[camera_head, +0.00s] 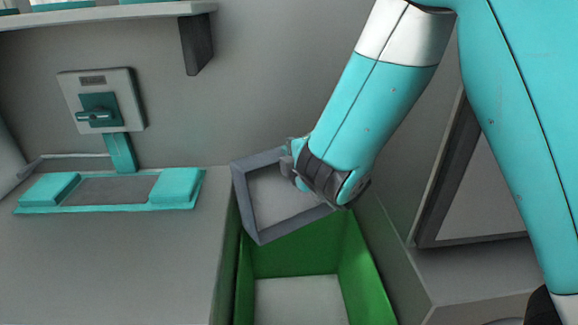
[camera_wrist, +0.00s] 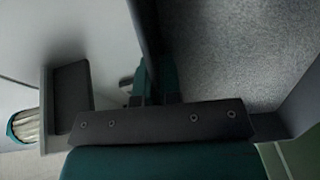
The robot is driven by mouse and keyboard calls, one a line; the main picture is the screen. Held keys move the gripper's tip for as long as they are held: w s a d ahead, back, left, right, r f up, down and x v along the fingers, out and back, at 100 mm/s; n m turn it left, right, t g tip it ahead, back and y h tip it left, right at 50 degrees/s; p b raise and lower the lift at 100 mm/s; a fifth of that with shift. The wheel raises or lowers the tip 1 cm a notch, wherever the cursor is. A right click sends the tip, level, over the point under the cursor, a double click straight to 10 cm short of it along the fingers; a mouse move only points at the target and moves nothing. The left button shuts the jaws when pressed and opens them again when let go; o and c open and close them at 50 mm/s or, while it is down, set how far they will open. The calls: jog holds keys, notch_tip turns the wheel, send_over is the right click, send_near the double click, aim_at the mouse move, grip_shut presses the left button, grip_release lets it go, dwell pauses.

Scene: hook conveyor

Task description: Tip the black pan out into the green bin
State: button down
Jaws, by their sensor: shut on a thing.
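The pan (camera_head: 242,200) looks like a shallow square tray with a dark grey rim. In the head view it is steeply tilted, its open face towards the camera, above the back of the green bin (camera_head: 362,268). My gripper (camera_head: 292,163) is shut on the pan's upper right rim. In the wrist view my gripper (camera_wrist: 156,82) holds the dark pan wall, with the speckled grey pan inside (camera_wrist: 235,45) to the right. I see no loose contents in the pan.
A grey counter (camera_head: 120,265) lies left of the bin, with a teal-edged fixture (camera_head: 110,190) on it and a wall box (camera_head: 100,100) above. A shelf (camera_head: 110,14) with a dark bracket is at upper left. A dark-framed panel (camera_head: 450,190) stands at right.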

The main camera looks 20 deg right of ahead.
jog(key=s+d+t+b, duration=0.2)
jog(key=s+t+b, duration=0.2)
jog(key=b, duration=1.5)
jog(key=shift+s+m+t+y, duration=0.4)
jog(key=shift+s, duration=0.75)
jog(key=shift+r, duration=0.1)
jog(key=w+g+p, duration=0.1)
jog(key=p, duration=0.3)
jog(key=w+a+g+p, duration=0.1)
jog(key=w+p, duration=0.1)
jog(key=p, duration=0.3)
jog(key=w+g+p, duration=0.1)
jog(key=p, duration=0.3)
jog(key=shift+w+a+n+h, duration=0.25)
jog(key=shift+n+h, duration=0.05)
jog(key=shift+f, duration=0.2)
